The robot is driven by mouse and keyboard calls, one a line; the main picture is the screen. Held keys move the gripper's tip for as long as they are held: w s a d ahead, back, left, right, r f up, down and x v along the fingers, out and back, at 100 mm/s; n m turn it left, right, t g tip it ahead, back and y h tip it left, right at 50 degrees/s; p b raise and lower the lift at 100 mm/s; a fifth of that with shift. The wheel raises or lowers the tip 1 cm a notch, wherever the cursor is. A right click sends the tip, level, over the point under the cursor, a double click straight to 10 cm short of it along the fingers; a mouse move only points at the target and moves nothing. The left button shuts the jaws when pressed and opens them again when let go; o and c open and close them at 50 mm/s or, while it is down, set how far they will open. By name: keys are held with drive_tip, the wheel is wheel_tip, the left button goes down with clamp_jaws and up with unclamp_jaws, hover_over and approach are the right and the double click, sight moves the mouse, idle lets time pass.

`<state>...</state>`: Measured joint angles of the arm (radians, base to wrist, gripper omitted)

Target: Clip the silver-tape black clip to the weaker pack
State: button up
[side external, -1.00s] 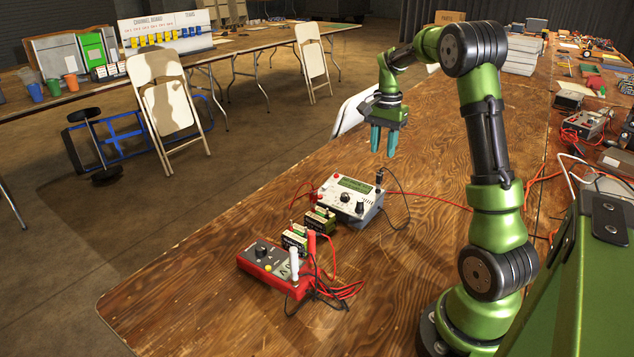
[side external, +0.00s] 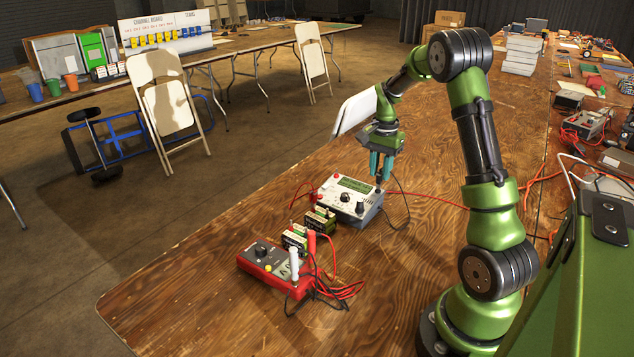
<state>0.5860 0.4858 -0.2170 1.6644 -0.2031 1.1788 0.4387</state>
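My gripper (side external: 381,166), with teal fingers, points down at the back right corner of the white charger (side external: 352,197). A black clip (side external: 379,184) with a black lead stands at that corner, at the fingertips and partly hidden by them. I cannot make out silver tape on it. The fingers look slightly apart, but whether they grip the clip is unclear. Two small green-and-black packs, one nearer the charger (side external: 319,219) and one nearer the meter (side external: 295,239), stand between charger and meter. Which is weaker cannot be read.
A red multimeter (side external: 272,266) lies at the front left, with red and white probes standing at its right end. Red and black leads (side external: 340,290) coil beside it. A red lead (side external: 430,198) crosses the table rightward. The wooden table (side external: 200,290) is clear at the front left.

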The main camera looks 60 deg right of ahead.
sight(380, 171)
drive_tip(key=c, duration=0.4)
drive_tip(key=shift+r, duration=0.15)
drive_tip(key=shift+c, duration=0.2)
drive_tip(key=shift+r, duration=1.65)
